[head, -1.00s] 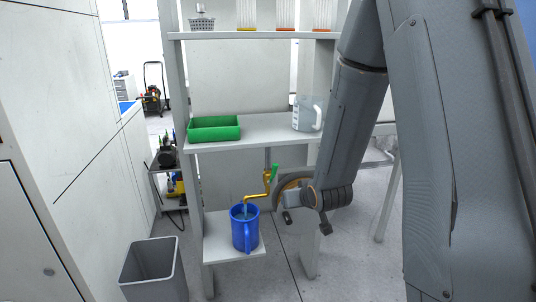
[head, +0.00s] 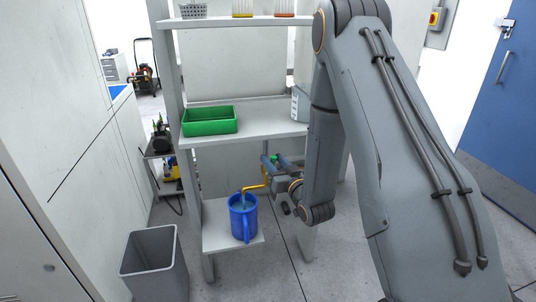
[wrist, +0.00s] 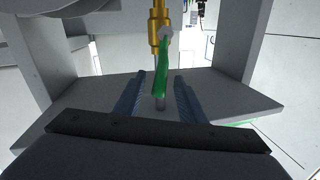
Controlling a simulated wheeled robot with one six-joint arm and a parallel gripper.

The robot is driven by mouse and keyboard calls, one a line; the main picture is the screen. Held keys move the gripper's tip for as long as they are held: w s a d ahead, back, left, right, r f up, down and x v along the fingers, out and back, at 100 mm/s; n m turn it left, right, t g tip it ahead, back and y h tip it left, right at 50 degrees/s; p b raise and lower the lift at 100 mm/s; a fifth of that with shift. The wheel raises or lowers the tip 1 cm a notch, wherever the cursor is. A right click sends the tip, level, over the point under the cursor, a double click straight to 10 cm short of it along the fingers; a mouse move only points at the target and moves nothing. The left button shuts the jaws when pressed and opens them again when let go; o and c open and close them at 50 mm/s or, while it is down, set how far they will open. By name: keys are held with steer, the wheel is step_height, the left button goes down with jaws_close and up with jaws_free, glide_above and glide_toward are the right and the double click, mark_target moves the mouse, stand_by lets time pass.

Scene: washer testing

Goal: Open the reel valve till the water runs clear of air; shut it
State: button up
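The brass valve (wrist: 160,32) has a green lever (wrist: 162,70) that reaches down between my gripper's fingers in the wrist view. My gripper (wrist: 158,92) is open, with one ridged finger on each side of the lever and gaps visible. In the head view my gripper (head: 271,165) is at the valve and covers most of the lever. The brass spout (head: 254,187) points down over a blue jug (head: 238,224) on the low shelf. A pale bluish streak shows between spout and jug; whether it holds air cannot be told.
A grey bin (head: 154,262) stands on the floor to the left. The rack's uprights stand close around the valve.

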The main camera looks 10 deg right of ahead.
steer(key=shift+w+a, duration=0.2)
steer(key=shift+w, duration=0.85)
steer(key=shift+w+a, duration=0.15)
steer(key=shift+w, duration=0.85)
steer(key=shift+c, duration=0.4)
jaws_close()
